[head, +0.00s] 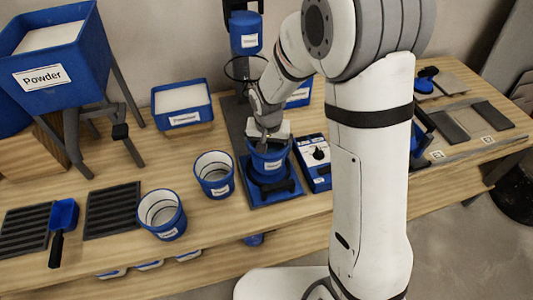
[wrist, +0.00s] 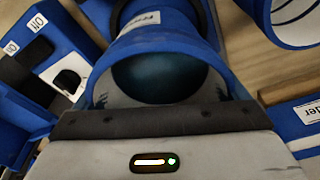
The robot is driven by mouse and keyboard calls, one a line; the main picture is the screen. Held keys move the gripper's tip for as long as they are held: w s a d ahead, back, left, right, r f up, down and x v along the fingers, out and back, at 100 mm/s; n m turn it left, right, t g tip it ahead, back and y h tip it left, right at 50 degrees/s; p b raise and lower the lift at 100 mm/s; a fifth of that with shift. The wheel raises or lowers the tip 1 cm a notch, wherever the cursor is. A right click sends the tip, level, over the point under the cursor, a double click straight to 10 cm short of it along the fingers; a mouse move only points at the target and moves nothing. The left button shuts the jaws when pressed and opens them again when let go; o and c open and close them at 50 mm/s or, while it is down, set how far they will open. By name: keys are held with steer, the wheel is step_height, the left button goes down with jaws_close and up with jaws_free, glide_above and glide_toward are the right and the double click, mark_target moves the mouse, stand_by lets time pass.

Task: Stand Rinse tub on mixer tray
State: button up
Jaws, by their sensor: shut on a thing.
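My gripper (head: 268,137) is shut on the rim of a blue tub (head: 270,160), whose small label is hard to read but fits the rinse tub. In the wrist view the tub (wrist: 160,45) is held by its near rim, with dark teal inside. The mixer tray (head: 287,194) is a blue square base with a black ring-like holder, below the tub. The tub is over the tray, its lower part at the black holder; I cannot tell whether it rests there. The fingertips are partly hidden by the wrist and rim.
Two blue tubs with white insides (head: 214,174) (head: 162,214) stand left of the tray. A control box with a dial (head: 315,160) stands close on its right. A mixer column (head: 246,35) rises behind. A powder hopper (head: 50,60) is at the far left.

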mark_target(269, 151)
steer(key=shift+f, duration=1.55)
steer(key=shift+f+b, duration=0.25)
steer(key=shift+b, duration=0.1)
steer(key=o, duration=1)
steer(key=shift+r, duration=0.1)
steer(key=shift+o, duration=0.2)
steer(key=shift+r, duration=0.1)
